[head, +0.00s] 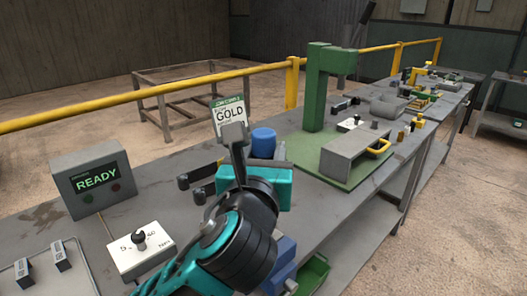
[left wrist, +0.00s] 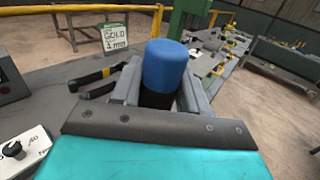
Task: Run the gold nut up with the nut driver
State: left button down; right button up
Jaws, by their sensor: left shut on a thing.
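A tool with a blue cylindrical end (head: 263,142), which I take to be the nut driver, stands at my left gripper (head: 258,163). In the left wrist view its blue end (left wrist: 166,66) and a dark section below sit between the two grey fingers of the left gripper (left wrist: 160,98). The gripper is shut on it. Its lower end is hidden by the gripper. A card reading GOLD (head: 229,113) stands on the bench behind and also shows in the left wrist view (left wrist: 115,37). I cannot make out the gold nut. My right gripper is not in view.
A grey box showing READY (head: 92,179) and a white dial box (head: 141,248) stand at left. Dark bars with yellow bands (head: 203,176) lie beside the gripper. A green column (head: 316,90) and grey housing (head: 345,160) stand to the right. A yellow rail (head: 150,92) runs behind.

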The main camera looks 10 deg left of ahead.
aim_at(262, 132)
pick_arm(q)
jog(key=shift+s+f, duration=0.1)
jog(key=shift+f, duration=1.15)
dwell(1.8)
jog(key=shift+r, duration=0.1)
jog(key=shift+r, duration=3.55)
jog(key=shift+a, duration=0.1)
